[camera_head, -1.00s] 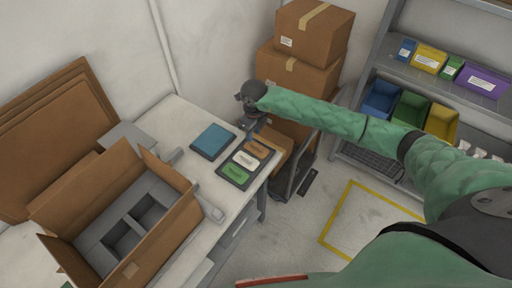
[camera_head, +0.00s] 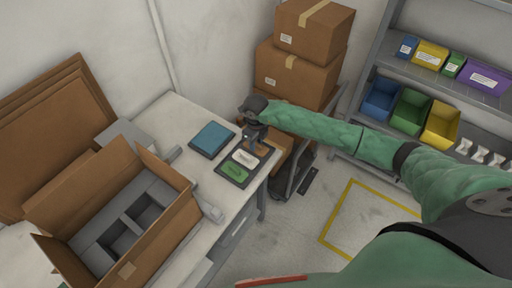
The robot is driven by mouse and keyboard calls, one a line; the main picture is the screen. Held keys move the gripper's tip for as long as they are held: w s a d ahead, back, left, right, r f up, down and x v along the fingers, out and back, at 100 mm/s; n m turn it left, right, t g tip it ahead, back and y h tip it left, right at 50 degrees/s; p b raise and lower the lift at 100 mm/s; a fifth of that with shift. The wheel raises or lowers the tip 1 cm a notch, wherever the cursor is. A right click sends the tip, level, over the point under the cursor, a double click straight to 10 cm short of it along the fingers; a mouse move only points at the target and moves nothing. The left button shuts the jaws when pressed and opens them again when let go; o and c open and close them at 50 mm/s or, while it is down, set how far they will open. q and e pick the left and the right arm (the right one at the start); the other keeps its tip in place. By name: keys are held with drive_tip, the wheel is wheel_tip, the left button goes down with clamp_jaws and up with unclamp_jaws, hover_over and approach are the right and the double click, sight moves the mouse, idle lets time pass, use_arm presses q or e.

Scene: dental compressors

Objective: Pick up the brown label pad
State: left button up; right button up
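The brown label pad (camera_head: 263,148) lies at the far end of a dark tray (camera_head: 231,184) on the white table. Most of the pad is hidden by my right gripper (camera_head: 252,140), which points down at it from above. The fingers are too small and dark to show whether they are open or touching the pad. In the same tray are a white label pad (camera_head: 245,158) and a green label pad (camera_head: 235,172). My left gripper is out of view.
A blue pad on a dark base (camera_head: 212,139) lies left of the tray. An open cardboard box (camera_head: 165,226) with grey dividers stands at the front left. Stacked cartons (camera_head: 297,72) stand beyond the table, and shelves with coloured bins (camera_head: 410,110) are at the right.

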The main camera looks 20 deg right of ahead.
drive_tip(key=c, duration=0.7)
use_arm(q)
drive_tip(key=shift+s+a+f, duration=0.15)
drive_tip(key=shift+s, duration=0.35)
use_arm(e)
clamp_jaws()
drive_tip(key=shift+r, duration=0.1)
drive_tip(key=shift+r, duration=0.5)
wheel_tip(320, 180, up, 3)
drive_tip(key=shift+f+p, duration=0.15)
drive_tip(key=shift+p, duration=0.4)
use_arm(q)
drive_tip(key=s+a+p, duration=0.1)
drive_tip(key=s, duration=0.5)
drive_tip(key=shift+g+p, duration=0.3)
drive_tip(key=shift+p, duration=0.05)
use_arm(e)
drive_tip(key=s+d+r, duration=0.7)
drive_tip(key=s+d, duration=0.1)
drive_tip(key=shift+s+r, duration=0.15)
drive_tip(key=shift+s, duration=0.1)
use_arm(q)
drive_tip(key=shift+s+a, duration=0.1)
use_arm(e)
drive_tip(key=shift+o, duration=0.3)
unclamp_jaws()
